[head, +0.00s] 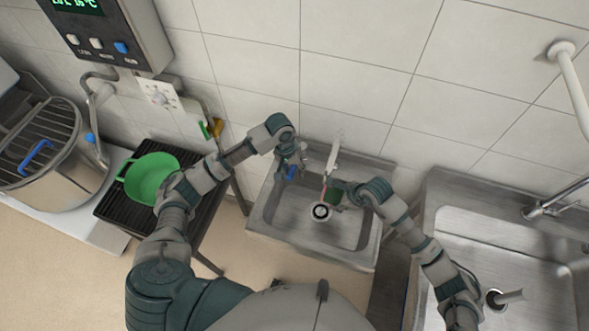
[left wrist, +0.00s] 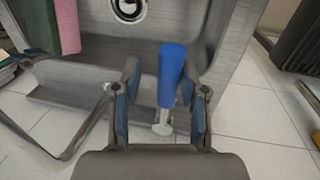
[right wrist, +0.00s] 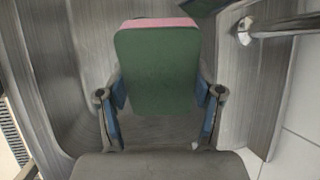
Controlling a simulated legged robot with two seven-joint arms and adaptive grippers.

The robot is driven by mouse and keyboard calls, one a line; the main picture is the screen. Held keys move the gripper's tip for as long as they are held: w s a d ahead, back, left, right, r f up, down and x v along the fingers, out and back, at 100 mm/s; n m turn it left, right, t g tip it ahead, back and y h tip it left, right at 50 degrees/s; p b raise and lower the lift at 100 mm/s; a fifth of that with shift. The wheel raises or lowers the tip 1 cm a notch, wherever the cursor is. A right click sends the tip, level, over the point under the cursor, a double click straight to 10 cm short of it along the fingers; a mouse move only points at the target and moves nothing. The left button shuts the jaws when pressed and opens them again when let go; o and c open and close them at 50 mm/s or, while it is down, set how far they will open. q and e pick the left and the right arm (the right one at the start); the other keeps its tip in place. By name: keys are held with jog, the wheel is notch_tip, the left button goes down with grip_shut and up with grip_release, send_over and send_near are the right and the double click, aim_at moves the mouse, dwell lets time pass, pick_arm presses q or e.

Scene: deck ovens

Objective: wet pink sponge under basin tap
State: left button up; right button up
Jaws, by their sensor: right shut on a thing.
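The sponge has a pink layer and a green layer. In the head view the sponge (head: 334,196) is over the basin, just below the tap spout (head: 333,158). My right gripper (head: 345,193) is shut on it; the right wrist view shows the sponge's green face (right wrist: 158,70) between the fingers, with a pink edge on top. My left gripper (head: 290,166) is open at the blue tap lever (head: 291,173). In the left wrist view the lever (left wrist: 171,75) stands between the spread fingers, and the sponge (left wrist: 67,27) shows at upper left. I see no water running.
The metal basin (head: 283,229) has a round drain (head: 320,212). A larger sink (head: 515,250) stands to the right. A green pan (head: 147,180) lies on a black grill (head: 105,209) at left. A control box (head: 115,40) hangs on the tiled wall.

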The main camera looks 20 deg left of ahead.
pick_arm(q)
jog(key=shift+a, duration=0.1)
jog(key=c, duration=0.4)
jog(key=shift+a, duration=0.3)
grip_shut()
jog(key=shift+a+m, duration=0.95)
jog(key=shift+m, duration=0.05)
jog(key=shift+w+a, duration=0.1)
jog(key=o, duration=0.7)
grip_release()
jog(key=shift+a, duration=0.1)
jog(key=shift+o, duration=0.3)
jog(key=shift+a+f, duration=0.1)
jog(key=shift+a, duration=0.05)
